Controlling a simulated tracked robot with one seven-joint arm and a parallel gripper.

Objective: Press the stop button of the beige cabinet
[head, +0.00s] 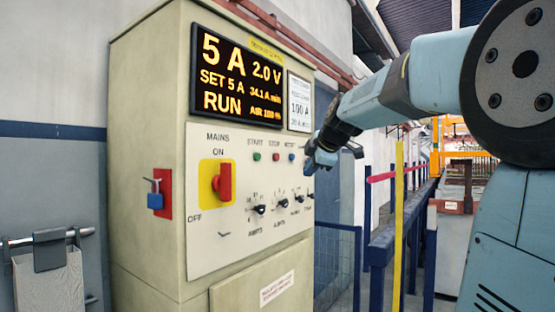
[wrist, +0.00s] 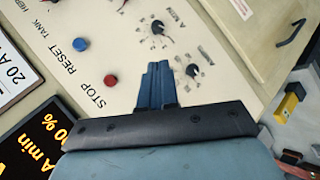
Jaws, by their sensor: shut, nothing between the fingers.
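The beige cabinet (head: 150,85) fills the middle-left of the head view. Its red stop button (head: 276,157) sits under the word STOP, between a green start button (head: 257,156) and a blue reset button (head: 291,157). In the wrist view the red stop button (wrist: 110,80) lies left of my fingers, with the blue reset button (wrist: 81,43) above it. My gripper (head: 309,168) is shut and empty at the right part of the panel, right of the reset button. In the wrist view my gripper (wrist: 157,68) points at the panel near a knob. I cannot tell whether it touches the panel.
A lit display (head: 237,80) is above. Blue railings (head: 380,250) and a yellow post (head: 398,230) stand right of the cabinet.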

